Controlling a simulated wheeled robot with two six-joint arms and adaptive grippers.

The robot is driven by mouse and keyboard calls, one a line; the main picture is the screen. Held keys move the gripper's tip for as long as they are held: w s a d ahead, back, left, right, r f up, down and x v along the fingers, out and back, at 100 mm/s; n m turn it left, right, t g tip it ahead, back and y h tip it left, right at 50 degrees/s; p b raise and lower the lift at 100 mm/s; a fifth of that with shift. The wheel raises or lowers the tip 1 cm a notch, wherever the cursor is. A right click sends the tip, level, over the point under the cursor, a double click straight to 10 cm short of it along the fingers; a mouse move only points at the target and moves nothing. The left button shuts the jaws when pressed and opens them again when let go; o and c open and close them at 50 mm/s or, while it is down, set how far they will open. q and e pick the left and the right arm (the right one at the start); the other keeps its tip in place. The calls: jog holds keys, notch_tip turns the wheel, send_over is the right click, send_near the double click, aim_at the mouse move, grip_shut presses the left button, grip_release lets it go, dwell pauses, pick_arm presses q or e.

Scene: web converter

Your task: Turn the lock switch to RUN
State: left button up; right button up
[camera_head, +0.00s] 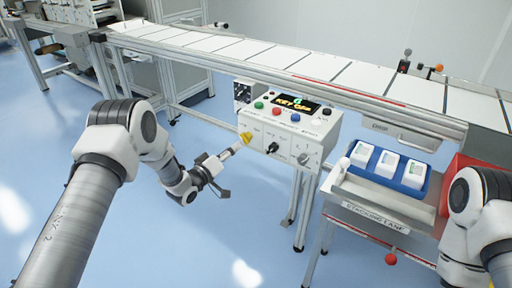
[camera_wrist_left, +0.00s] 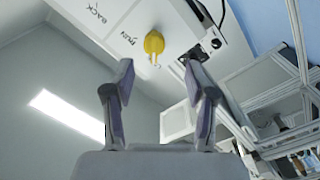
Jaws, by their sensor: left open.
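The white control box (camera_head: 318,128) has a dark display that appears to read "KEY OFF". A yellow knob-like switch (camera_head: 246,138) sits at the left of its front face. In the left wrist view the yellow switch (camera_wrist_left: 154,43) is beside lettering that looks like RUN. It appears between and beyond the fingertips, with no clear contact. My left gripper (camera_head: 232,168) is open and empty, just in front of and below the switch's side of the box; it also shows in the left wrist view (camera_wrist_left: 158,68). My right gripper is out of view; only part of that arm shows.
More dark knobs sit on the box's front, with coloured buttons above. The conveyor (camera_head: 235,48) runs behind the box. To the right, a blue tray (camera_head: 412,183) holds white packs above the stacking lane (camera_head: 374,213). Open blue floor (camera_head: 190,245) lies in front.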

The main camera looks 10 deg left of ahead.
aim_at(243, 140)
pick_arm(q)
jog(key=x, duration=0.7)
jog(key=shift+w+d+r, duration=0.2)
jog(key=shift+d+r, duration=0.05)
jog(key=shift+d, duration=0.1)
jog(key=shift+b, duration=0.3)
grip_shut()
